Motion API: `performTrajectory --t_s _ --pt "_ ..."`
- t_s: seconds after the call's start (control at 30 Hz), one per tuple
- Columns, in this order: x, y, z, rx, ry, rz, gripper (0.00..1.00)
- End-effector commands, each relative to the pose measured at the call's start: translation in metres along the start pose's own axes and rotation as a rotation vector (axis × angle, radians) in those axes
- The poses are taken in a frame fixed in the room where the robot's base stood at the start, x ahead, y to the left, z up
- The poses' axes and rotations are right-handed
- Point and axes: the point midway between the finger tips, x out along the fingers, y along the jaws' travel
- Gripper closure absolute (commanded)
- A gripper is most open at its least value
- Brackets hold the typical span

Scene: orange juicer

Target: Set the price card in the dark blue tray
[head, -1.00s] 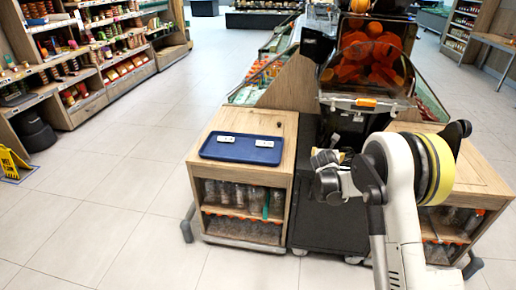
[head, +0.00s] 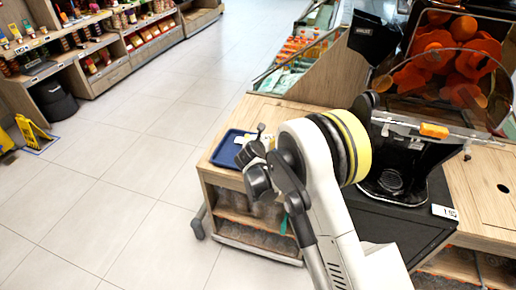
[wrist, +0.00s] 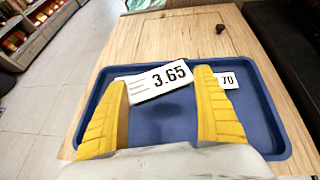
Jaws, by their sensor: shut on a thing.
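A white price card (wrist: 160,82) reading 3.65 is held between the yellow fingers of my gripper (wrist: 164,88) in the wrist view. The card is slightly tilted and appears just above the dark blue tray (wrist: 270,135), with a shadow below it. A second white card (wrist: 228,81) reading 70 lies in the tray, partly hidden by the right finger. Another white edge shows behind the held card. In the head view, the tray (head: 223,153) is largely hidden by my arm, and my gripper (head: 250,158) is over it.
The tray stands on a wooden cabinet top (wrist: 185,36). The orange juicer (head: 440,80) is to its right, with another white card (head: 445,212) at its base. Open floor (head: 120,180) lies to the left, with a yellow floor sign (head: 32,133).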

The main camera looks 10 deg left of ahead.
Motion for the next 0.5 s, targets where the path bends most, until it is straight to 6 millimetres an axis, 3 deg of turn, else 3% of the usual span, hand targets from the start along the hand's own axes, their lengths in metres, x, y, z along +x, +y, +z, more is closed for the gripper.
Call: performTrajectory --t_s 0.4,0.5 --pt "0.041 0.091 -0.044 -0.003 -0.001 0.004 0.45" --pt "0.048 0.105 -0.049 -0.002 0.0 0.002 0.45"
